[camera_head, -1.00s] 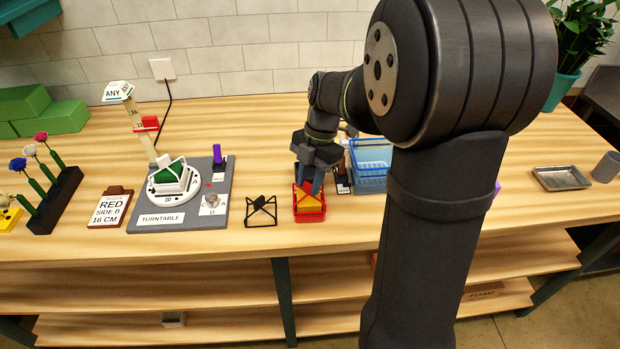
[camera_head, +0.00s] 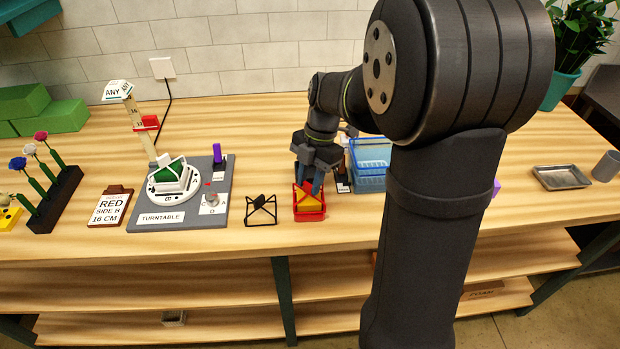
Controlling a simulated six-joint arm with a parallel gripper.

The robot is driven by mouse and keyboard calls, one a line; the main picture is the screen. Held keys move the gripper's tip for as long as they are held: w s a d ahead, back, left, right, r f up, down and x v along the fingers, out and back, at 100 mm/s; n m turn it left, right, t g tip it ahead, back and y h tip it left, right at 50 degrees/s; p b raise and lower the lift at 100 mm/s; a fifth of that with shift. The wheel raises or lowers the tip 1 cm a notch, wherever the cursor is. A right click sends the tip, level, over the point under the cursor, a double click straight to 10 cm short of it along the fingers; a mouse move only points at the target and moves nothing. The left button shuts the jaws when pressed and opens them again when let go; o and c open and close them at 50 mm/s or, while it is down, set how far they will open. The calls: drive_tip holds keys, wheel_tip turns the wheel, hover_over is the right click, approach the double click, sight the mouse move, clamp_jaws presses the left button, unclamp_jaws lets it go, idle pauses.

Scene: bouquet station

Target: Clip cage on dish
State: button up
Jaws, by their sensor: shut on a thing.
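A white dish (camera_head: 166,187) with a green block (camera_head: 171,174) in it sits on the round top of the grey turntable board (camera_head: 217,180). White upright parts stand around the green block; whether they belong to the dish I cannot tell. A black wire frame (camera_head: 261,212), which may be the cage, stands on the table right of the board. My gripper (camera_head: 309,187) points down over a small red tray (camera_head: 310,215), right of the wire frame.
A post with a red slider (camera_head: 146,123) rises behind the dish. A purple part (camera_head: 217,154) and a knob (camera_head: 212,200) are on the board. Blue baskets (camera_head: 371,160) stand right of my gripper.

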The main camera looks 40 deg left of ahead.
drive_tip(key=o, duration=1.5)
drive_tip(key=shift+r, duration=2.3)
clamp_jaws()
drive_tip(key=shift+f, duration=1.55)
